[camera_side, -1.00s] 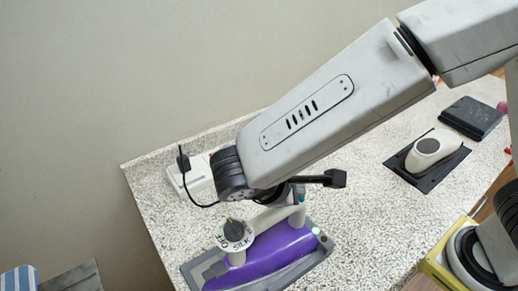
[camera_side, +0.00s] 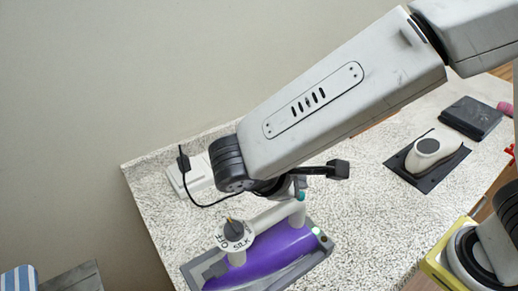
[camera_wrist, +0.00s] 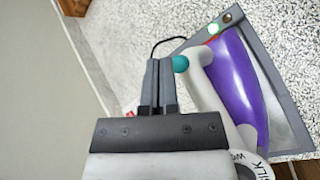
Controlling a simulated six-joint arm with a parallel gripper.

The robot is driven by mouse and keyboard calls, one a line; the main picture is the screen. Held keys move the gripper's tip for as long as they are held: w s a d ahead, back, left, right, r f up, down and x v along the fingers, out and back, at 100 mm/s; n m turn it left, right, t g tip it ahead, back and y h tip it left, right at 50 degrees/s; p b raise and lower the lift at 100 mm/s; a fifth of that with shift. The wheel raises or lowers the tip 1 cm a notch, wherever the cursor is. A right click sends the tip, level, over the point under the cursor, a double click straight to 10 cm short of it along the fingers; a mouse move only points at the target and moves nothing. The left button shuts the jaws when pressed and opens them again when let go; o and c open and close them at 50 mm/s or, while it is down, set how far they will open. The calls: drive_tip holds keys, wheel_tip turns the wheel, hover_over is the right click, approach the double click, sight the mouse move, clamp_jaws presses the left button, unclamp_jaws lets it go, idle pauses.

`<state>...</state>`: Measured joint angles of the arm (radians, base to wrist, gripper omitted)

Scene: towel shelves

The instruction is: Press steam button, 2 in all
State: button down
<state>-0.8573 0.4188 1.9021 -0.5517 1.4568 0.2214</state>
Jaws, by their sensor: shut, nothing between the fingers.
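A purple iron (camera_side: 265,245) with a white handle (camera_side: 272,217) lies in a grey tray (camera_side: 318,262). A dial marked SILK (camera_side: 233,235) is at the handle's near end. A teal button (camera_side: 301,196) sits at the handle's far end; it also shows in the wrist view (camera_wrist: 180,63). My gripper (camera_wrist: 160,64) is shut and empty, its fingertips close beside the teal button in the wrist view. I cannot tell whether they touch it. In the side view my gripper (camera_side: 298,187) is small and partly hidden by the wrist and handle.
A white socket strip (camera_side: 188,176) with a black plug and cord is behind the iron. A white device (camera_side: 430,148) on a dark mat and a dark flat case (camera_side: 472,116) lie at the right. Speckled counter (camera_side: 370,215) is clear between.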

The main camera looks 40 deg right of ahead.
drive_tip(key=shift+r, duration=0.15)
drive_tip(key=shift+r, duration=2.4)
idle(1.2)
wheel_tip(320, 180, up, 4)
drive_tip(key=shift+f, duration=0.1)
drive_tip(key=shift+f, duration=0.2)
idle(0.4)
drive_tip(key=shift+f, duration=4.2)
drive_tip(key=shift+f, duration=0.15)
